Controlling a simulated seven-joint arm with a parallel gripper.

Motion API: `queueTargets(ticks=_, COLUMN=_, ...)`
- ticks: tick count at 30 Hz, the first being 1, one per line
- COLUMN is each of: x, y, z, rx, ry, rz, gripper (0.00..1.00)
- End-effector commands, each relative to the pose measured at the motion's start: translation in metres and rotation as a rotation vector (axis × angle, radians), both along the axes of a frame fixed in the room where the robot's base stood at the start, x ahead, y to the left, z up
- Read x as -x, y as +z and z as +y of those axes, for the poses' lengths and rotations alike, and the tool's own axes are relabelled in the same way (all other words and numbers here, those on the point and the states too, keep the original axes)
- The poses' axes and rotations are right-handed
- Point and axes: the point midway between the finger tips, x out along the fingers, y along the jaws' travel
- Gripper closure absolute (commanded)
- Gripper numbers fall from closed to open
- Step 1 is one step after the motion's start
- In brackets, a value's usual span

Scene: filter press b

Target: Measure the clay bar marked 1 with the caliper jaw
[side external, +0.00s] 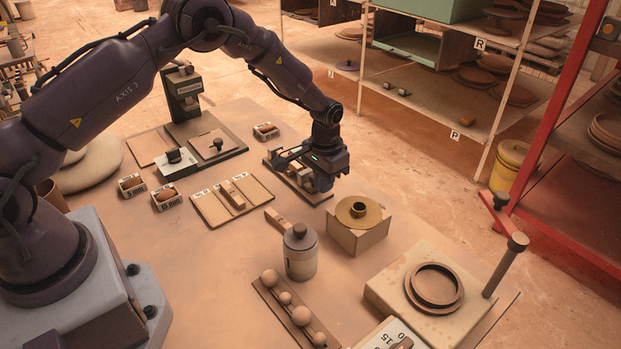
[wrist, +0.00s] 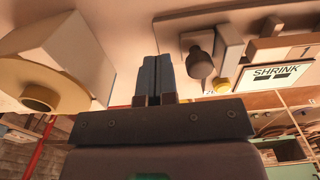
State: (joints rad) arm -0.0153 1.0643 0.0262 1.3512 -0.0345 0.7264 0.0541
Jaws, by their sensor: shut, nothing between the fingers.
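The measuring fixture with the caliper jaw (side external: 285,166) lies under and beside my gripper (side external: 322,180) in the side view, partly hidden by it. In the wrist view it shows as a board (wrist: 172,30) with an upright pale block (wrist: 227,40), a dark round knob (wrist: 200,63) and a "SHRINK" label (wrist: 277,75). A tan clay bar (wrist: 288,50) lies on the fixture, with a mark that looks like 1. My gripper (wrist: 157,60) is shut and empty, with its fingertips beside the board and apart from the bar.
A box with a yellowish ring (wrist: 42,95) stands near my gripper; it also shows in the side view (side external: 357,212). A lidded jar (side external: 300,255), a loose bar (side external: 278,218), a numbered tray (side external: 215,213) with a bar, and small labelled boxes (side external: 166,198) stand around.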

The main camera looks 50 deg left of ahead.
Motion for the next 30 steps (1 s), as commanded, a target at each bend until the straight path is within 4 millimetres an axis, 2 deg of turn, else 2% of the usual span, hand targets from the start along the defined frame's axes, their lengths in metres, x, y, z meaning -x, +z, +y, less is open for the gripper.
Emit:
queueTargets(ticks=14, x=0.0, y=0.0, z=0.0, rx=0.0, ry=0.0, rz=0.0, gripper=1.0)
queueTargets(ticks=30, x=0.0, y=-0.012, z=0.0, rx=0.0, ry=0.0, rz=0.0, gripper=1.0)
